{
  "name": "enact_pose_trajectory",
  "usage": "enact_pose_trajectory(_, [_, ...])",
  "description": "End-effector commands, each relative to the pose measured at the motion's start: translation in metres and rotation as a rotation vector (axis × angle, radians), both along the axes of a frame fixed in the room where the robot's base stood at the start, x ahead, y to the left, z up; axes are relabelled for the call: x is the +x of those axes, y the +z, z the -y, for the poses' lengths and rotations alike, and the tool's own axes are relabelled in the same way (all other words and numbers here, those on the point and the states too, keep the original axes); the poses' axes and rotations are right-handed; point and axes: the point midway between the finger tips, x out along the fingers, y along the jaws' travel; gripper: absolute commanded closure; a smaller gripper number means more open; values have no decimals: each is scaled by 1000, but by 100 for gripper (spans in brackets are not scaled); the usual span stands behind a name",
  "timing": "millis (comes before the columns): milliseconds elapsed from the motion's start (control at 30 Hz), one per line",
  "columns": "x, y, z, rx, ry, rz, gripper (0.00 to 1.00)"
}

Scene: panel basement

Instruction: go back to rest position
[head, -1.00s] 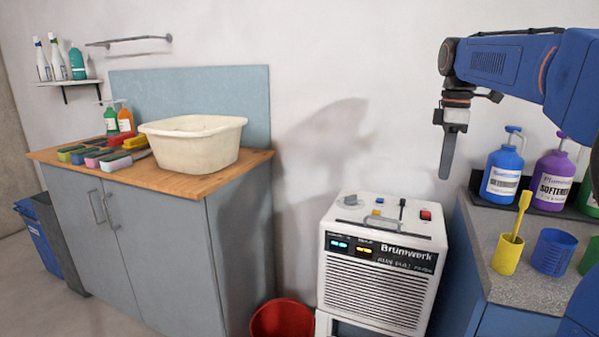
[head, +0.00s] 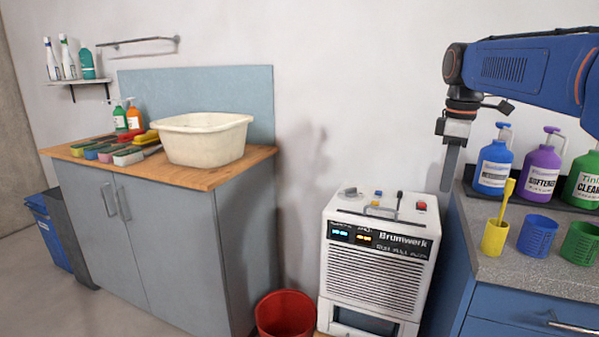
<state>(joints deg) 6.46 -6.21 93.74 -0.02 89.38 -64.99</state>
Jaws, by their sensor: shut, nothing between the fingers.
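My gripper (head: 449,168) hangs from my blue arm at the upper right of the head view, fingers pointing down. It is shut and empty. It is in the air in front of the wall, above and to the right of the white Brunwerk machine (head: 374,280) in the picture. It appears left of the blue jug (head: 493,168) and apart from it.
A cabinet with a wooden top (head: 200,178) at left bears a cream basin (head: 205,142), several sponges and bottles. A red bucket (head: 286,315) stands beside the machine. The right counter (head: 500,268) bears jugs, a yellow cup (head: 495,238), a blue cup (head: 537,236) and a green cup (head: 580,243).

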Motion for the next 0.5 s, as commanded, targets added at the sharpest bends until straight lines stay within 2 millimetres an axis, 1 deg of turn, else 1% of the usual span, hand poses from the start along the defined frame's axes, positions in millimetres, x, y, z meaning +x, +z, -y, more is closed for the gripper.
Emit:
enact_pose_trajectory(33, [-8, -2, -2, 0, -20, 8, 100])
enact_pose_trajectory(167, [-29, -13, -8, 4, -96, 35, 100])
enact_pose_trajectory(267, [-51, -25, -15, 10, -175, 65, 100])
enact_pose_trajectory(500, [-113, -67, -30, 44, -404, 148, 100])
